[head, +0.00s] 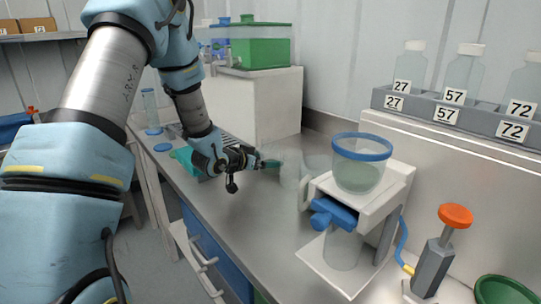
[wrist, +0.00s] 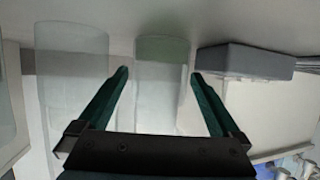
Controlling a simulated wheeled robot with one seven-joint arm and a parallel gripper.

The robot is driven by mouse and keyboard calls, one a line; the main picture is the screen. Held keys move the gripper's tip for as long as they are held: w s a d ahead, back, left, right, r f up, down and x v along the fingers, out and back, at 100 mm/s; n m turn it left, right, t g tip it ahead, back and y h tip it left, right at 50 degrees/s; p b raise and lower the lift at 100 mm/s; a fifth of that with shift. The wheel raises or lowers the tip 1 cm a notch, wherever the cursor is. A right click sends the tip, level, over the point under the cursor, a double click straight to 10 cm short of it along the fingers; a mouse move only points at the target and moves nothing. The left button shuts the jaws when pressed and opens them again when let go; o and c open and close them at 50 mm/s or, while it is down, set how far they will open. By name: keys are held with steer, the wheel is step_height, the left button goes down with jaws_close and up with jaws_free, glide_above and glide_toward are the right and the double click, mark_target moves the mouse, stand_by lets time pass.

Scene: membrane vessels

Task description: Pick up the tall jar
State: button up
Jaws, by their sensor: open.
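My gripper (head: 268,163) is open over the counter in the head view, with a faint clear vessel (head: 292,168) just beyond it. In the wrist view the two dark green fingers of the gripper (wrist: 158,76) stand apart on either side of a clear jar (wrist: 160,85) with a pale green band at one end. The jar lies between the fingers in the picture; I cannot tell how deep it sits or whether they touch. A second, wider clear vessel (wrist: 72,85) stands left of the left finger. I cannot tell for sure which is the tall jar.
A white stand with a blue-rimmed vessel (head: 361,160) and blue valve (head: 333,213) stands right of the gripper. A white box bearing a green tank (head: 262,53) is behind. A grey block (wrist: 245,62) lies right of the fingers. The front counter (head: 245,225) is clear.

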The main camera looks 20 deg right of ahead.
mark_target(269, 142)
steer(key=shift+x, duration=1.2)
steer(key=c, duration=1.2)
step_height(269, 142, up, 10)
steer(key=shift+r+b, duration=0.1)
steer(key=shift+b, duration=0.55)
